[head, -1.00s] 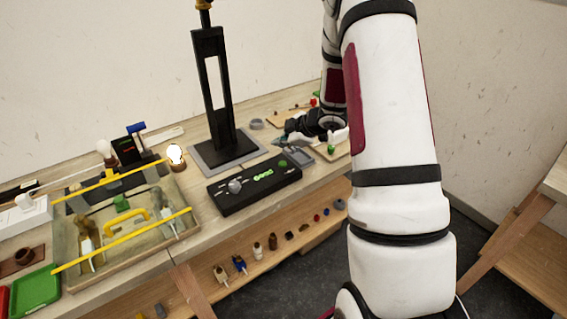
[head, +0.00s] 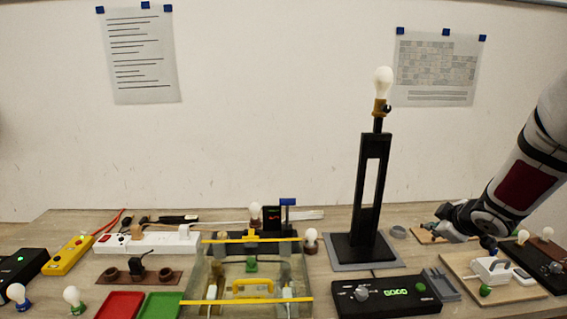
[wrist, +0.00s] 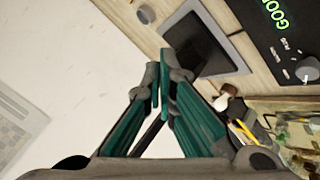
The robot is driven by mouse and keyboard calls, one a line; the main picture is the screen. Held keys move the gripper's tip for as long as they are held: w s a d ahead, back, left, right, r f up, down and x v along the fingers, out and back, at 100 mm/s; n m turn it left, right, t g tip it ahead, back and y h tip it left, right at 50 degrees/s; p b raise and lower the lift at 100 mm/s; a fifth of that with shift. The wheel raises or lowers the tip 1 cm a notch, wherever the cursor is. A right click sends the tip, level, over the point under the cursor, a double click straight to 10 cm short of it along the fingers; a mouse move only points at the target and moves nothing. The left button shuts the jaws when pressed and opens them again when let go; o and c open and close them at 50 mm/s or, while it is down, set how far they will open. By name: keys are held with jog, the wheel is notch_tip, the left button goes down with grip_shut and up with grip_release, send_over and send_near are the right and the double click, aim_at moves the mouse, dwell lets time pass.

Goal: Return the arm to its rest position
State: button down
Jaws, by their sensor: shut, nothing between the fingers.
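My arm (head: 525,175) enters the head view from the right edge and slants down to the table. My gripper (head: 490,243) hangs low over the right part of the table, near a wooden board with a white part on it. In the wrist view my gripper's (wrist: 162,82) teal fingers meet at their tips, with nothing between them. The wrist view looks over the tall black lamp stand's base (wrist: 203,50) and the black tester box (wrist: 285,30). In the head view the lamp stand (head: 368,185) is upright with a bulb (head: 383,85) on top.
The tester box (head: 385,296) shows green text at the front. A clear-sided tray (head: 250,305) with yellow bars stands in the middle. A white power strip (head: 150,243) and red (head: 120,306) and green (head: 163,306) trays lie left. A wooden board (head: 460,265) sits beneath my gripper.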

jog(key=s+a+r+m+g+h, duration=0.15)
jog(key=s+a+r+m, duration=0.4)
jog(key=s+r, duration=0.65)
jog(key=s+a+m+g+y, duration=0.1)
jog(key=s+a, duration=0.6)
jog(key=s, duration=0.3)
jog(key=s+a+r+m+g+y, duration=0.1)
jog(key=s+a+m+y, duration=0.1)
jog(key=s+a, duration=0.6)
jog(key=s, duration=0.2)
jog(key=shift+s+a+r, duration=0.3)
